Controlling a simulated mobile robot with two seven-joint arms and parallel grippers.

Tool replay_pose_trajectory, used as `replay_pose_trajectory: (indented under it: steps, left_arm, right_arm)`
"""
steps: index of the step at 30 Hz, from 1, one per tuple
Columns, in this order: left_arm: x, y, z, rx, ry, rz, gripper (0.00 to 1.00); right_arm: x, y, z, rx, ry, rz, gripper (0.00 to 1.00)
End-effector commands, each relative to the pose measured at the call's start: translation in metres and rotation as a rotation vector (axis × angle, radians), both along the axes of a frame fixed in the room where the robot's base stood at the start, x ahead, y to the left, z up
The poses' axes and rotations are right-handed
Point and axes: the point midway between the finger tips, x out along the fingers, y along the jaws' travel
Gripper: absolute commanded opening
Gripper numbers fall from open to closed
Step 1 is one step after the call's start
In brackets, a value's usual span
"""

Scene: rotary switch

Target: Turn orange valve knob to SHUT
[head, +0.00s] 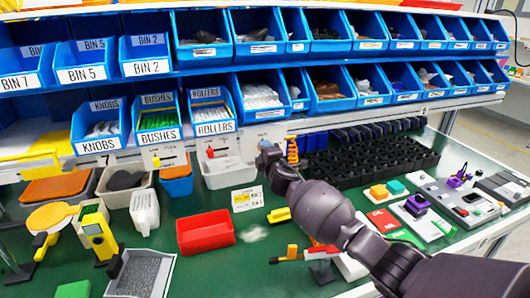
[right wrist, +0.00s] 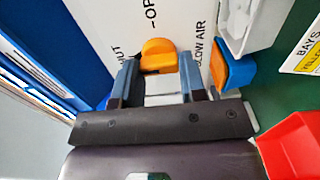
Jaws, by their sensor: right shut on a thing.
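The orange valve knob (right wrist: 158,55) shows in the right wrist view as a flat, rounded tab on a white panel (right wrist: 105,25). The panel's printed words are partly cut off; I can read "HUT", "-OP" and "LOW AIR". My right gripper (right wrist: 159,70) has its two fingers on either side of the knob and is shut on it. In the head view my right gripper (head: 266,152) is at the front of the shelf, and I cannot make out the held knob there. My left gripper is not in view.
Blue bins (head: 260,95) line the shelves above. A white bin (head: 215,172), a red tray (head: 205,232) and a yellow sign (head: 247,199) stand on the green bench near my right arm. An orange ribbed thing (head: 292,150) is close beside the gripper. A black rack (head: 365,165) lies farther right.

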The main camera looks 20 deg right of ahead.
Motion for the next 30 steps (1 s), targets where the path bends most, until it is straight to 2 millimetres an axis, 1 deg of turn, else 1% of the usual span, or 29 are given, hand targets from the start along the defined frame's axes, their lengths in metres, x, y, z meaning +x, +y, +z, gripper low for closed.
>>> replay_pose_trajectory:
  steps: [6, 7, 11, 12, 19, 23, 26, 30]
  left_arm:
    - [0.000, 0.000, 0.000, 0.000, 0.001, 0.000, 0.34]
    - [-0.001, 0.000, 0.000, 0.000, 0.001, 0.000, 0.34]
    - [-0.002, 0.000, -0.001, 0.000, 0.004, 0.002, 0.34]
    - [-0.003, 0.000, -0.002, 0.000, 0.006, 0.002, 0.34]
    - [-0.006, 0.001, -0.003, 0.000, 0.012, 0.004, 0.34]
    - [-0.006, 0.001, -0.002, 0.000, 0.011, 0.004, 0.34]
    - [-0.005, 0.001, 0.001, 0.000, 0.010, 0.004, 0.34]
    - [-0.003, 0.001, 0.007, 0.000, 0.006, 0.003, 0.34]
  right_arm:
    - [0.000, 0.000, -0.001, -0.003, 0.001, 0.000, 0.15]
    - [0.000, 0.000, -0.001, -0.003, 0.001, 0.000, 0.41]
    - [0.000, 0.000, -0.001, -0.002, 0.001, 0.000, 0.61]
    - [0.000, 0.000, -0.001, -0.002, 0.001, 0.000, 0.64]
    - [0.000, 0.000, 0.000, -0.001, 0.000, 0.000, 0.64]
    - [-0.004, 0.000, 0.000, 0.000, 0.000, 0.000, 0.64]
    - [-0.013, -0.001, 0.000, -0.001, 0.000, 0.000, 0.64]
    - [-0.032, -0.001, 0.000, 0.000, 0.001, 0.001, 0.64]
